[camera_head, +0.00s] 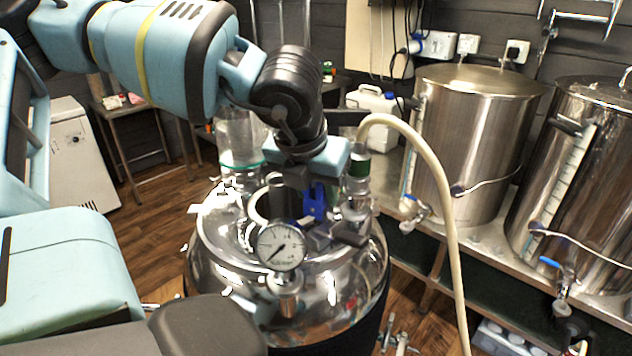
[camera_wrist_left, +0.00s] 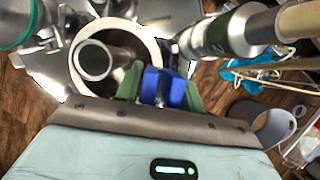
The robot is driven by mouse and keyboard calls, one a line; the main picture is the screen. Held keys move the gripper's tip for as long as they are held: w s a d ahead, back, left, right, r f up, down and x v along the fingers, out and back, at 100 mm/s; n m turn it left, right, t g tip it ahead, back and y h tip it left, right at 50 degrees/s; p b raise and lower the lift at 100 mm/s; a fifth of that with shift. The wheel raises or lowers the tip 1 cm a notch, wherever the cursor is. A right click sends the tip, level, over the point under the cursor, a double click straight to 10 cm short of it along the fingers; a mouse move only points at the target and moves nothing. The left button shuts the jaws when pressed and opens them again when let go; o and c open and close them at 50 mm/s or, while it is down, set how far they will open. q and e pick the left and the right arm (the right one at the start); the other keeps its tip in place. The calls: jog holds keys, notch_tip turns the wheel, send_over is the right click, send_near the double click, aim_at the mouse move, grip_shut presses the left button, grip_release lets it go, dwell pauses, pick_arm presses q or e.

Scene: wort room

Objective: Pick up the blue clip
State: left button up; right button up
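The blue clip (camera_head: 314,203) sits at the top of the shiny metal vessel (camera_head: 340,300), behind the pressure gauge and just below my left gripper (camera_head: 312,190). In the left wrist view the blue clip (camera_wrist_left: 163,88) lies between the dark green fingers of my left gripper (camera_wrist_left: 162,90). The fingers meet the clip on both sides with no clear gap, so the gripper looks shut on it. The clip's lower part is hidden in the wrist view. My right gripper is not in view.
A pressure gauge (camera_head: 281,246) stands at the front of the lid. A pale hose (camera_head: 440,180) arches from a fitting right of the clip. A glass cylinder (camera_head: 240,138) stands behind left. Steel tanks (camera_head: 472,140) fill the right side. Wooden floor shows at left.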

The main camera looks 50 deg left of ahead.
pick_arm(q)
jog(key=c, duration=0.6)
jog(key=shift+o, duration=0.2)
notch_tip(320, 180, up, 10)
